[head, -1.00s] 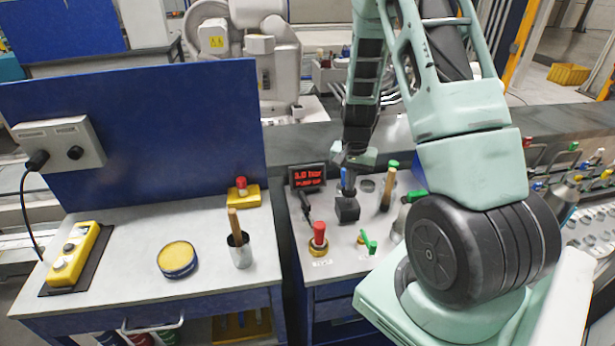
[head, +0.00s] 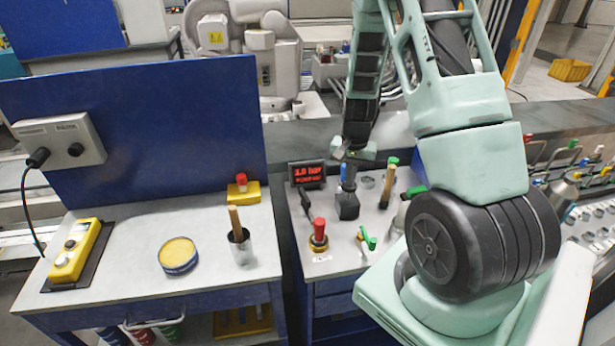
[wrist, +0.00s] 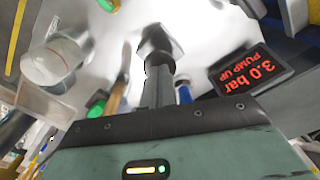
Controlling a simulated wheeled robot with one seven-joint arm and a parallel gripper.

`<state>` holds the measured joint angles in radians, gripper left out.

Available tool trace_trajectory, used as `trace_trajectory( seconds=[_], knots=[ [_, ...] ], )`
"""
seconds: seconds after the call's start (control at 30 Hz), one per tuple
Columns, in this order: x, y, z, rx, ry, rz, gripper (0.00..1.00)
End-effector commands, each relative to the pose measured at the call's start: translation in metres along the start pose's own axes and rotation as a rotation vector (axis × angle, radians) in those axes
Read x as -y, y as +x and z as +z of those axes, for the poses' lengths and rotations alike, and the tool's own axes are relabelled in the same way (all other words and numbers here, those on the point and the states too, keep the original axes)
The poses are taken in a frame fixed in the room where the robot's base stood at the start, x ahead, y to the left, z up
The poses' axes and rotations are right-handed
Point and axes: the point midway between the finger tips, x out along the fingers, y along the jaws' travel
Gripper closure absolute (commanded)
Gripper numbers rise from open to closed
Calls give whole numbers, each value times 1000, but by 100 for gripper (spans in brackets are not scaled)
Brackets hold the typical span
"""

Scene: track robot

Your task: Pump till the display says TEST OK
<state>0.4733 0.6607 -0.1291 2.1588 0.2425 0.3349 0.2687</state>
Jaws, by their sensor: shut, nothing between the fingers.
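The display (head: 307,174) stands at the back left of the grey bench top (head: 338,262). In the wrist view the display (wrist: 252,70) reads "3.0 bar" and "PUMP UP" in red. My gripper (wrist: 157,45) is shut and points down over the bench, right of the display. A dark block (head: 347,207) shows at its fingertips; I cannot tell whether it is part of the fingers or of the pump. A black handle (head: 307,204) leans in front of the display. A red knob (head: 319,231) on a brass base and a green lever (head: 368,240) are nearer the front.
A wooden handle (head: 390,182) with a green top stands right of my gripper, and a blue-topped piece (head: 343,172) is close beside it. A left bench holds a cup (head: 240,248), a yellow-topped tin (head: 178,254) and a yellow button box (head: 75,250).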

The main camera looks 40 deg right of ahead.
Motion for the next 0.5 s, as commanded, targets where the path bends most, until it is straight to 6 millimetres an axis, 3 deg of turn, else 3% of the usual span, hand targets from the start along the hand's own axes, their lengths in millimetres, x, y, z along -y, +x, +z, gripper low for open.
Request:
trace_trajectory(
  seconds=[0.5],
  knots=[
    [0, 25, 0, 1, 0, 1, 100]
  ],
)
